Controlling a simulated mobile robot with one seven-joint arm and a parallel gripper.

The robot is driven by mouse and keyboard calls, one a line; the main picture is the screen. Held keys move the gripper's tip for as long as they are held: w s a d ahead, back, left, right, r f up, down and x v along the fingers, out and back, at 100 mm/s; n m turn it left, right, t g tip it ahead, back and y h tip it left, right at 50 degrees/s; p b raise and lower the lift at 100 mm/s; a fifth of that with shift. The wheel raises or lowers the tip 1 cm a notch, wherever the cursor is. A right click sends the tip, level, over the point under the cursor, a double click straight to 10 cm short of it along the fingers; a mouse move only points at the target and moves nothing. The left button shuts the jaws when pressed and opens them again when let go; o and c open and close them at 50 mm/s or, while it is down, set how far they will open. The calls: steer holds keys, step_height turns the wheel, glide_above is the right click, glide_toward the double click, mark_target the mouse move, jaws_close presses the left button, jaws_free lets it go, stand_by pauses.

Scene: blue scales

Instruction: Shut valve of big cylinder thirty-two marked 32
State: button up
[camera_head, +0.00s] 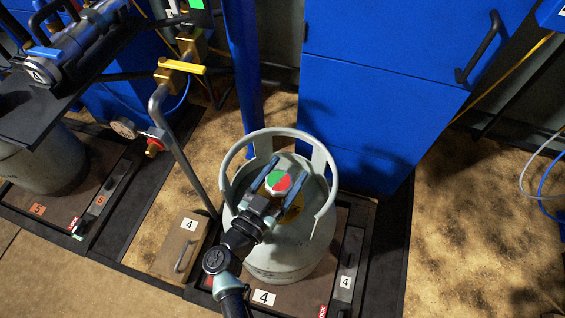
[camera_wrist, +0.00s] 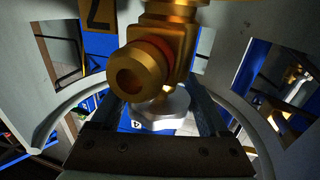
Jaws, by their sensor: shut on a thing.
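A big grey-green cylinder (camera_head: 262,262) stands upright on a scale with labels marked 4. A round collar (camera_head: 226,180) rings its top. Its valve knob (camera_head: 278,181) has a red and green top. My gripper (camera_head: 281,180) reaches inside the collar, with a finger on each side of the knob, and is shut on it. In the wrist view, the silver knob (camera_wrist: 158,112) sits between my fingers, beside the brass valve body (camera_wrist: 165,40) and its open outlet. A yellow tag (camera_wrist: 97,14) shows only a 2; the rest of its marking is cut off.
A blue cabinet (camera_head: 370,90) stands close behind the cylinder. A grey bent post (camera_head: 185,165) rises to its left, near a brass valve with a yellow handle (camera_head: 188,67). Another cylinder (camera_head: 42,165) stands at far left on scale 5. Floor at right is mostly clear.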

mark_target(288, 174)
steer(key=m+g+h, duration=0.2)
steer(key=h, duration=0.1)
steer(key=shift+d+b, duration=0.1)
steer(key=shift+b, duration=0.25)
steer(key=shift+s+d+m+g+h+b, duration=0.15)
steer(key=shift+m+g+h+b, duration=0.15)
steer(key=shift+m+g+h, duration=0.25)
steer(key=shift+s+m+g+h+b, duration=0.1)
steer(key=shift+m+g+h+b, duration=0.2)
steer(key=shift+m+g, duration=0.3)
steer(key=o, duration=1.2)
steer(key=shift+d, duration=0.1)
steer(key=shift+o, duration=0.2)
steer(key=shift+r+p, duration=2.95)
steer(key=shift+r, duration=2.05)
